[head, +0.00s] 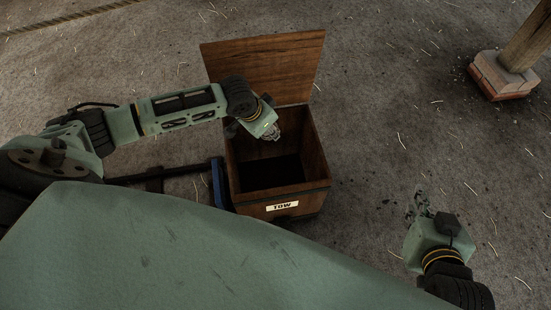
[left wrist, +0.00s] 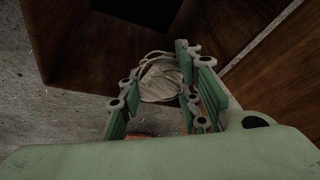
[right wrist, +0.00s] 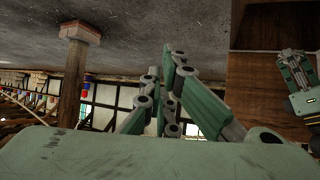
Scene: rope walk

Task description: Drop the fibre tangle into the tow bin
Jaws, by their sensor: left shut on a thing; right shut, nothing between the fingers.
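The tow bin (head: 312,165) is a brown wooden box with a white TOW label (head: 282,205) on its front. Its lid (head: 285,70) stands open at the back. My left gripper (head: 273,136) is over the bin's open top, near the back. The fibre tangle (left wrist: 160,80), a pale coiled bundle, sits between the left fingers in the left wrist view; I cannot make it out in the head view. The left gripper is shut on it. My right gripper (head: 420,203) is shut and empty, off to the right of the bin.
A blue upright part (head: 218,183) and dark bars stand at the bin's left side. A wooden post on a brick footing (head: 503,78) is at the upper right. A rope (head: 65,17) lies at the upper left. Open floor strewn with fibres lies right of the bin.

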